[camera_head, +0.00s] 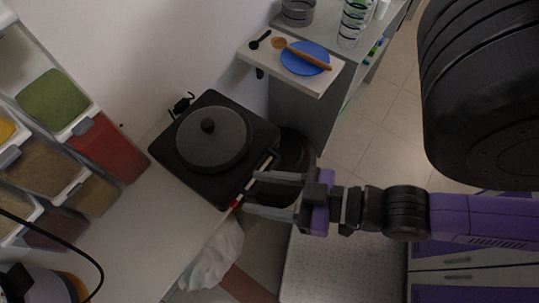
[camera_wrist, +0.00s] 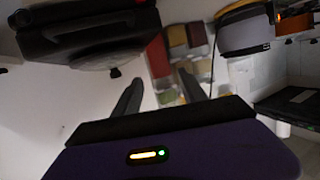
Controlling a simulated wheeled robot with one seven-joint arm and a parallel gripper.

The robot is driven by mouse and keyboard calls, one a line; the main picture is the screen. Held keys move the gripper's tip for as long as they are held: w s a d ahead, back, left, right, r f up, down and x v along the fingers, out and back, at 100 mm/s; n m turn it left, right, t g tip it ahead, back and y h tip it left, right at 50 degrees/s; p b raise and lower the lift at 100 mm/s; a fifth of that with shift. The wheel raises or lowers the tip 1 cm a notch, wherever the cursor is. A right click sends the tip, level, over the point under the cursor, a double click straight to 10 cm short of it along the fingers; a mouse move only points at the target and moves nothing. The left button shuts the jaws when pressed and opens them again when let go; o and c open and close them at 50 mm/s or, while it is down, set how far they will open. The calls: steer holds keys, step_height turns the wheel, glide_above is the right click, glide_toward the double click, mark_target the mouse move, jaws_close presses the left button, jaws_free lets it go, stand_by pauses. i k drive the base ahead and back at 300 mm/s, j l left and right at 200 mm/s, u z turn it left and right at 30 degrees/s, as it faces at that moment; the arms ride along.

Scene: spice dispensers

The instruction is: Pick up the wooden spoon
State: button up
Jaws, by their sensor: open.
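The wooden spoon (camera_head: 302,54) lies across a blue plate (camera_head: 297,66) on a small pale shelf at the top of the head view. Its round bowl end points to the left and its handle crosses the plate toward the lower right. My gripper (camera_head: 250,193) is open and empty, well below the spoon in the head view, near the front edge of the black hot plate. In the wrist view my gripper (camera_wrist: 165,95) has its fingers apart with nothing between them. The spoon does not show in the wrist view.
The black hot plate (camera_head: 249,163) carries a round lidded pan (camera_head: 190,140). Spice dispensers (camera_head: 108,147) stand at the left. A dark spoon (camera_head: 261,39) lies beside the wooden one on the pale shelf (camera_head: 318,87). Striped glasses (camera_head: 349,33) stand behind. A dark bin (camera_head: 294,160) is below.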

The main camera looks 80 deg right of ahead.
mark_target(278, 43)
steer(key=z, duration=1.6)
steer(key=k+l+u, duration=0.55)
steer(key=k+u, duration=0.25)
steer(key=i, duration=0.1)
